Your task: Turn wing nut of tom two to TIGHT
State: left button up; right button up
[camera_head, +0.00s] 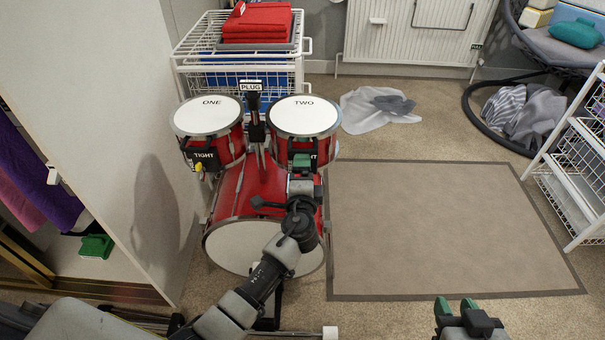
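Tom two (303,116) is a red drum with a white head marked TWO, on the right of the drum set. My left gripper (302,163) is up against its front side, over a dark label. Its green fingertips overlap in this view, so I cannot tell how far apart they are. The wing nut of tom two is hidden behind the gripper, and most of its label is covered. My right gripper (456,305) is at the bottom right, above the carpet, with its two green fingertips apart and nothing between them.
Tom one (207,116) stands to the left, with a TIGHT label (205,155) and a yellow wing nut (198,167). A PLUG sign (251,87) rises between the toms. The bass drum (236,247) is below. The bordered rug (440,225) at right is clear.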

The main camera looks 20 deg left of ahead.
pick_arm(q)
jog(key=shift+s, duration=0.1)
jog(key=shift+s+d, duration=0.1)
jog(key=shift+s, duration=0.2)
jog(key=v, duration=1)
jog(key=shift+p, duration=0.45)
pick_arm(e)
jog(key=s+f+g, duration=0.1)
jog(key=s+d+f+g, duration=0.1)
jog(key=shift+s+g+h, duration=0.1)
jog(key=shift+g+h, duration=0.2)
